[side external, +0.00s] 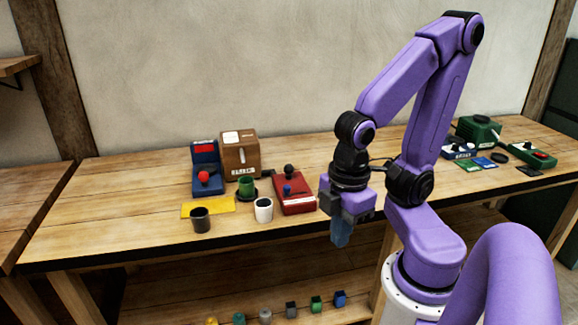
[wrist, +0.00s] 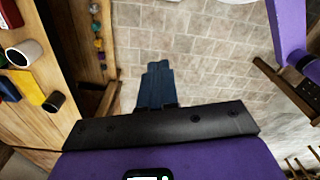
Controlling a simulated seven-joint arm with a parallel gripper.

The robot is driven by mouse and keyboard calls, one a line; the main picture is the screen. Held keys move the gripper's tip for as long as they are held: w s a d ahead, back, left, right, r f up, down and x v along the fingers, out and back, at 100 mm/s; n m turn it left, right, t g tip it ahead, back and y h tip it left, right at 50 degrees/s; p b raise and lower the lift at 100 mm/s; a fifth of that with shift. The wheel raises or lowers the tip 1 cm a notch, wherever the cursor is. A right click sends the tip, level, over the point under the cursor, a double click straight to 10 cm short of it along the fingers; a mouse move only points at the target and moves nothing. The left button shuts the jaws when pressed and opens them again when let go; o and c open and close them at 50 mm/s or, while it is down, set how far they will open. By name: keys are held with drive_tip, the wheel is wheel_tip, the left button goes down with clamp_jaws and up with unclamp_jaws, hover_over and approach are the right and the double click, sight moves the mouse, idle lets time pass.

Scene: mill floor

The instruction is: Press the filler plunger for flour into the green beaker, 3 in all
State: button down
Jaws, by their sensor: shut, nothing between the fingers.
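The green beaker (side external: 246,186) stands upright on a dark round base in front of a brown wooden box machine (side external: 240,155). The box has a white top patch and a front label too small to read. I cannot tell for sure which part is the filler plunger, and no fill inside the beaker can be made out. My gripper (side external: 341,236) points down in front of the table's front edge, right of the beaker and well apart from it. In the wrist view its blue fingers (wrist: 157,86) are together and empty, over the tiled floor.
Beside the beaker are a red device (side external: 294,197) with knobs, a blue device (side external: 206,180) with a red button, a yellow mat (side external: 195,208), a black cup (side external: 201,222) and a white cup (side external: 263,212). Green machines (side external: 478,130) stand far right. Small items line the lower shelf.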

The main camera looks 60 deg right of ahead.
drive_tip(key=shift+w, duration=0.1)
drive_tip(key=w+d+m+y, duration=0.3)
drive_tip(key=w+m, duration=0.7)
drive_tip(key=w, duration=0.1)
drive_tip(key=w+d+m+y, duration=0.2)
drive_tip(key=w+d+m, duration=0.1)
drive_tip(key=w+m, duration=0.75)
drive_tip(key=w+d+m+t, duration=0.2)
drive_tip(key=w+d+m, duration=0.1)
drive_tip(key=d, duration=0.7)
drive_tip(key=w+d+m+t, duration=0.3)
drive_tip(key=d+m, duration=0.3)
drive_tip(key=d, duration=0.3)
drive_tip(key=w+d+m+t+h, duration=0.1)
drive_tip(key=w+d+m+t, duration=0.2)
drive_tip(key=d, duration=0.7)
drive_tip(key=shift+w+d+m, duration=0.35)
drive_tip(key=shift+m, duration=0.6)
hover_over(289, 169)
drive_tip(key=d, duration=0.2)
drive_tip(key=shift+s+a+f, duration=0.1)
drive_tip(key=shift+a+f, duration=0.05)
drive_tip(key=shift+f, duration=2)
drive_tip(key=shift+a+f, duration=0.1)
drive_tip(key=shift+f, duration=2.05)
